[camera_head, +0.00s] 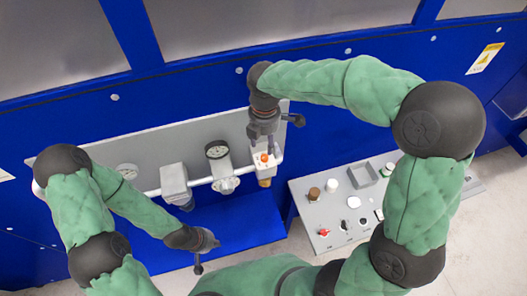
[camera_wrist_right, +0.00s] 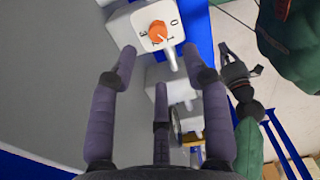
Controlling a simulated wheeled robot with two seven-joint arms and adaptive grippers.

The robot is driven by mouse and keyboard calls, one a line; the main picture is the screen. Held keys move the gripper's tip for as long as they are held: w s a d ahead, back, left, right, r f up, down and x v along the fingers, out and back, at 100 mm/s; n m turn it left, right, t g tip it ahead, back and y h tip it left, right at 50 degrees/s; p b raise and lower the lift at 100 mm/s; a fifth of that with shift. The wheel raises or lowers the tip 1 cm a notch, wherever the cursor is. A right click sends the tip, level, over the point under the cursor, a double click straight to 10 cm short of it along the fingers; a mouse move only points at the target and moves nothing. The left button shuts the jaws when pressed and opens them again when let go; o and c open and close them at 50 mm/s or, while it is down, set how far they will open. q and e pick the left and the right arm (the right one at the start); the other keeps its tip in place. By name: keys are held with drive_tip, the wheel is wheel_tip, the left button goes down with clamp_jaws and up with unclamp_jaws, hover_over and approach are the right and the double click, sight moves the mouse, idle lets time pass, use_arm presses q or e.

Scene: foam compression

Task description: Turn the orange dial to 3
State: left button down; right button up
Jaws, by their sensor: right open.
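The orange dial (camera_head: 264,157) sits on the front of a white box (camera_head: 259,168) on the wall-mounted pipe. In the right wrist view the dial (camera_wrist_right: 158,31) is near the top, with printed digits around it. Its white pointer mark seems to face lower right, but I cannot tell the exact digit. My right gripper (camera_head: 265,147) is just in front of the box; in the wrist view its fingers (camera_wrist_right: 158,55) are spread apart, empty, below the dial and apart from it. My left gripper (camera_head: 205,244) is low at left, away from the dial; its finger opening is unclear.
A grey control panel (camera_head: 308,222) with knobs and buttons stands at lower right. A blue ledge (camera_head: 235,235) lies below the pipe.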

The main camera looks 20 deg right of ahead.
sight(264, 157)
wheel_tip(264, 157, down, 8)
drive_tip(key=shift+w, duration=0.15)
idle(0.3)
